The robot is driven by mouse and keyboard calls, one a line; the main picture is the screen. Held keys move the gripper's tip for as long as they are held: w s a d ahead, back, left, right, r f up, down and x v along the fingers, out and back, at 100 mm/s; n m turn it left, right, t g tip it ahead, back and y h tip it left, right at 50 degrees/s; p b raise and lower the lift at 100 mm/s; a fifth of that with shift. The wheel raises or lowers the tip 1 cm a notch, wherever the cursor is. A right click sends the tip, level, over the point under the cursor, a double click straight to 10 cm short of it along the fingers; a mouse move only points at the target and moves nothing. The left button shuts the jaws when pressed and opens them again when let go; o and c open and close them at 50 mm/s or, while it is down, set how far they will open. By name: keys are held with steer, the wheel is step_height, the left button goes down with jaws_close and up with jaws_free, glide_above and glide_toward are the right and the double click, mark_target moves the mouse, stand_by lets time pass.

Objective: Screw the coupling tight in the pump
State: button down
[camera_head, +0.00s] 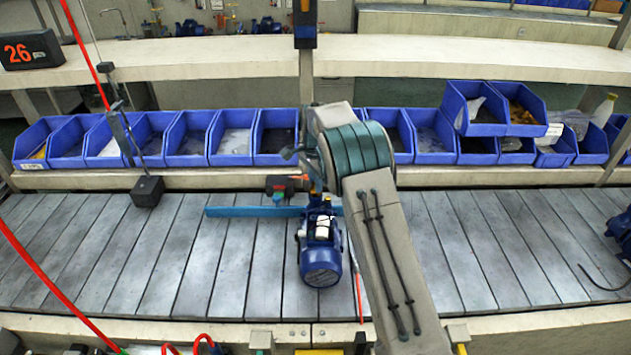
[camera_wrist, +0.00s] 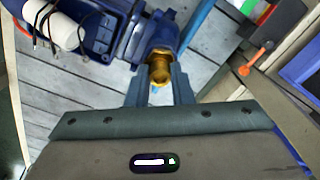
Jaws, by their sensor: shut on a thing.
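The blue pump (camera_head: 320,262) stands on the slatted conveyor, just left of my arm. In the wrist view the pump (camera_wrist: 100,35) fills the upper left, with a white cylinder and dark wires on it. The brass coupling (camera_wrist: 160,70) sits at the pump's blue port, in line with it. My gripper (camera_wrist: 161,84) is shut on the coupling, one finger on each side. Whether the threads are fully seated cannot be seen. In the head view my arm hides most of the gripper and the coupling.
Blue bins (camera_head: 235,137) line the shelf behind the conveyor, with two stacked on the right. A blue bar (camera_head: 255,211) lies behind the pump. A dark box with a red part (camera_head: 287,185) is close to the gripper. A red hose (camera_head: 50,285) crosses the left. The left conveyor is mostly clear.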

steer(key=m, duration=0.3)
steer(key=shift+f, duration=0.15)
steer(key=shift+m+p, duration=0.45)
steer(key=shift+m, duration=1.25)
steer(key=m, duration=0.2)
steer(key=shift+s+m+p, duration=0.1)
steer(key=shift+m+p, duration=0.2)
steer(key=shift+p, duration=0.05)
steer(key=shift+f+m, duration=0.1)
steer(key=shift+m, duration=0.4)
steer(key=shift+m+p, duration=0.5)
steer(key=shift+m, duration=1.2)
